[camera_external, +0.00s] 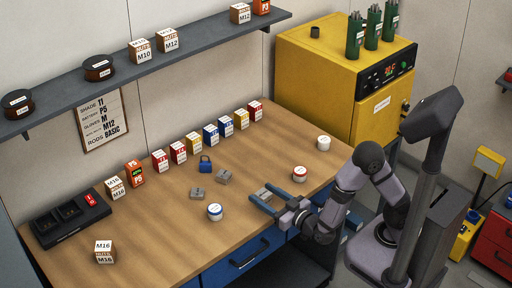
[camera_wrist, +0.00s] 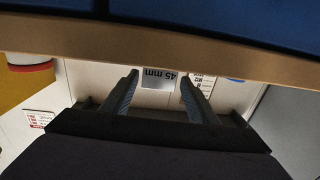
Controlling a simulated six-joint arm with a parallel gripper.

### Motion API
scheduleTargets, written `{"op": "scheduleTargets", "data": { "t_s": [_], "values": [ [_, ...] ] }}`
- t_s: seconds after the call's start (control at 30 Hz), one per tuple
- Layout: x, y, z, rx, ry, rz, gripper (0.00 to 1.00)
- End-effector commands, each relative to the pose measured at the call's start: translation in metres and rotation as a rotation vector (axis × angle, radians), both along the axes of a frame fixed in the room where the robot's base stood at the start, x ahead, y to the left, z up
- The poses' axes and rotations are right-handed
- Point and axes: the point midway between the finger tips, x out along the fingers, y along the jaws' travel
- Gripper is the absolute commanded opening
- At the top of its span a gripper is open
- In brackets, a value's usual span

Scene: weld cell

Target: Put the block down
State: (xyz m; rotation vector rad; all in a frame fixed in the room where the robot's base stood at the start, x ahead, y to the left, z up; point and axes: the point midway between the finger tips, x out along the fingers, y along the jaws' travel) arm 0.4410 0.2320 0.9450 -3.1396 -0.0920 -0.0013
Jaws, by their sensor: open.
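A small grey block (camera_external: 264,194) sits at the front part of the wooden table (camera_external: 150,215), between the fingers of my gripper (camera_external: 255,194). In the wrist view, a grey face marked "45 mm" (camera_wrist: 159,78) shows between the two fingertips of my gripper (camera_wrist: 158,78), with a gap on either side. My gripper is open and low over the table near its front edge. The block's underside is hidden, so its contact with the table cannot be seen clearly. Two other grey blocks lie further left, one (camera_external: 197,193) near the other (camera_external: 224,177).
A blue padlock (camera_external: 205,164) and a row of small boxes are further back. The front left tabletop is mostly clear apart from an M16 box (camera_external: 105,252).

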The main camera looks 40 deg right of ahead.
Motion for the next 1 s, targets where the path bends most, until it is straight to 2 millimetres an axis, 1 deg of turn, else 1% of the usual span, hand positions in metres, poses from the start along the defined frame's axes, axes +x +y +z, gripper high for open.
{"op": "scheduleTargets", "data": {
  "t_s": [0.03,0.1,0.3,0.33,0.37,0.8,0.87,1.0],
  "values": [
    [-0.007,0.001,-0.001,0.000,0.000,0.003,0.54],
    [-0.013,0.000,0.000,0.000,0.000,0.002,0.54],
    [-0.023,-0.001,0.000,-0.001,0.001,0.000,0.54],
    [-0.024,-0.001,0.000,-0.001,0.001,0.000,0.54],
    [-0.024,-0.001,0.000,-0.001,0.001,0.000,0.57],
    [-0.024,-0.001,0.001,0.000,0.000,-0.001,0.57],
    [-0.024,-0.001,0.003,0.001,0.000,-0.001,0.57],
    [-0.024,-0.001,0.016,0.005,-0.002,-0.002,0.57]
  ]
}}
